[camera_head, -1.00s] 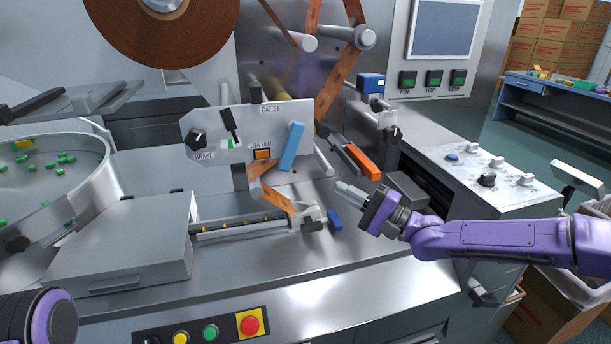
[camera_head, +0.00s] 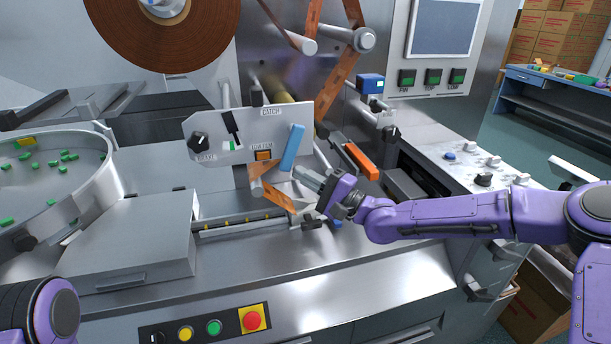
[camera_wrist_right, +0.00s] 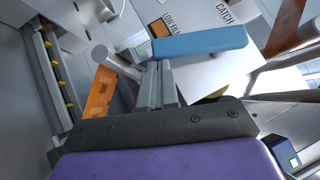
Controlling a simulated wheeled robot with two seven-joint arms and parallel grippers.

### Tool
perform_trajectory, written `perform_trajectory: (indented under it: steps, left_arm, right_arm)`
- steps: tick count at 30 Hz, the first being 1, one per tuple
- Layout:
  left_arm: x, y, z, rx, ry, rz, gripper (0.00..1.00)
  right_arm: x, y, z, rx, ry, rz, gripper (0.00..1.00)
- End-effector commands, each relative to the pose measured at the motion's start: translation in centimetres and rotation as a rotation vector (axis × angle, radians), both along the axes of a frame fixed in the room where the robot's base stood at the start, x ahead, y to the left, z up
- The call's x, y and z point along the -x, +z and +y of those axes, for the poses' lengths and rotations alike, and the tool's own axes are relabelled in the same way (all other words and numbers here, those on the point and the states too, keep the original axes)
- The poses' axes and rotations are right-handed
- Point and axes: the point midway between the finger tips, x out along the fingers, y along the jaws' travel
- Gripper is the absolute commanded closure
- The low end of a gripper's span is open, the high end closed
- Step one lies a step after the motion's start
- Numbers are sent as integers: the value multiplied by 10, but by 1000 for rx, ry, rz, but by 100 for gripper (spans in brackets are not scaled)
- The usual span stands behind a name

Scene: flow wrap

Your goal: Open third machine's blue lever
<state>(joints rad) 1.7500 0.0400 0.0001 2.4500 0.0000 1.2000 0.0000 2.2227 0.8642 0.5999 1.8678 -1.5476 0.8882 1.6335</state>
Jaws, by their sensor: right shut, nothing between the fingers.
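The blue lever (camera_head: 292,147) stands tilted on the front of the grey control plate (camera_head: 222,146), at its right end. In the right wrist view the blue lever (camera_wrist_right: 200,43) lies across the picture just beyond my fingertips. My right gripper (camera_head: 298,171) is shut and empty, with its fingertips close to the lever's lower end. In the right wrist view the closed fingers (camera_wrist_right: 157,68) point at the lever's lower edge; I cannot tell whether they touch it. Only a purple part of my left arm shows at the lower left; its gripper is out of view.
An orange lever (camera_head: 361,161) lies right of the blue one. Brown film (camera_head: 338,88) runs down over rollers. A bowl with green pieces (camera_head: 60,165) stands left. The steel front ledge (camera_head: 350,285) is clear.

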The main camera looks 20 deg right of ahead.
Motion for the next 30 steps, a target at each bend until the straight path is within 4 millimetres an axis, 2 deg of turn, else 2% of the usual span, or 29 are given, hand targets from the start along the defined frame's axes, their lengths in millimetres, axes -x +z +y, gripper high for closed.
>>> perform_trajectory:
  steps: [20, 26, 30]
  left_arm:
    - [0, -28, 0, 0, 0, 0, 100]
    - [0, -53, 0, 0, 0, 0, 100]
    - [0, -80, 0, 0, 0, 0, 100]
  right_arm:
    - [0, -4, 12, -121, 2, -1, 100]
    - [0, -8, 22, -223, 3, -2, 100]
    - [0, -9, 33, -342, 3, -2, 100]
